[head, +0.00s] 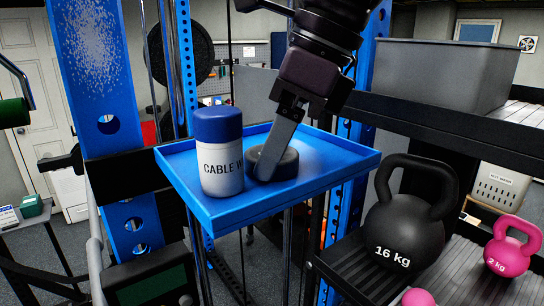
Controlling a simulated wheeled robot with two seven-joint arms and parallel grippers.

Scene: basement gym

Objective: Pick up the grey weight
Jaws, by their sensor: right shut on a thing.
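The grey weight (287,164) is a dark, round, low puck in the blue tray (330,157), just right of a white bottle. My right gripper (268,170) reaches down from the top and is shut on the weight. The near finger covers part of the weight's front, and the other finger is hidden. I cannot tell whether the weight is clear of the tray floor. My left gripper is not in view.
A white bottle with a blue cap (219,152), lettered "CABLE W", stands close left of the weight. A blue upright (107,125) rises at the left. A black 16 kg kettlebell (405,226) and a pink kettlebell (512,247) sit on the right-hand rack.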

